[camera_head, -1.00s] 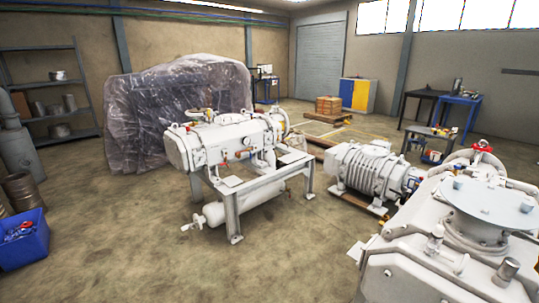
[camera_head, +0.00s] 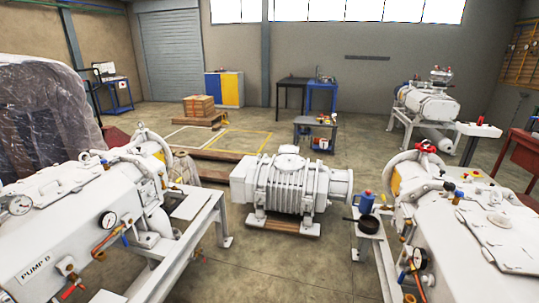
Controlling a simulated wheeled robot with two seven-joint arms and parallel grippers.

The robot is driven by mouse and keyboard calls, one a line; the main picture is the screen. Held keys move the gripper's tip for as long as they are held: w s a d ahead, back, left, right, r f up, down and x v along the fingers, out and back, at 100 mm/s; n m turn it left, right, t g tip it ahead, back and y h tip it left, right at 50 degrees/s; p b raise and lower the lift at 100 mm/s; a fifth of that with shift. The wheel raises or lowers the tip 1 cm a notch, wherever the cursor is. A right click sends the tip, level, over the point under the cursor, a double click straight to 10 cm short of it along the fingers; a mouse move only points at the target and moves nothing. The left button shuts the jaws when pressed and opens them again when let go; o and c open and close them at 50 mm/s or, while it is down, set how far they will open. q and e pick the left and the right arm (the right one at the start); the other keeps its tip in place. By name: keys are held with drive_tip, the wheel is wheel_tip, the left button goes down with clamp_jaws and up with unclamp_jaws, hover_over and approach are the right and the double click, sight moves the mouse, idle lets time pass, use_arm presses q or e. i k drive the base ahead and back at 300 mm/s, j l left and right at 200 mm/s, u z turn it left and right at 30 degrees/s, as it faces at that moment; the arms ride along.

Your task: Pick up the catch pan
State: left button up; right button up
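A dark round pan with a handle, which looks like the catch pan (camera_head: 368,225), rests on a small light stand (camera_head: 378,237) right of centre. A blue can (camera_head: 366,201) stands just behind it on the same stand. The pan is small in view, so its inside is hard to make out. Neither of my grippers shows in the head view.
A large white pump (camera_head: 70,235) fills the left front, and another white pump (camera_head: 480,225) fills the right front. A ribbed white machine (camera_head: 288,190) sits on a wooden pallet between them. Bare floor (camera_head: 285,265) shows in the front middle.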

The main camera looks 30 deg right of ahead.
sight(368, 224)
drive_tip(key=i+l+z, duration=0.15)
drive_tip(key=i+z, duration=0.2)
drive_tip(key=i, duration=0.5)
drive_tip(key=i+z, duration=0.35)
drive_tip(key=i, duration=0.45)
drive_tip(key=i+j+z, duration=0.15)
drive_tip(key=i+z, duration=0.3)
drive_tip(key=i+j+z, duration=0.25)
drive_tip(key=z, duration=0.2)
drive_tip(key=i+j+z, duration=0.25)
drive_tip(key=z, duration=0.2)
drive_tip(key=j, duration=0.1)
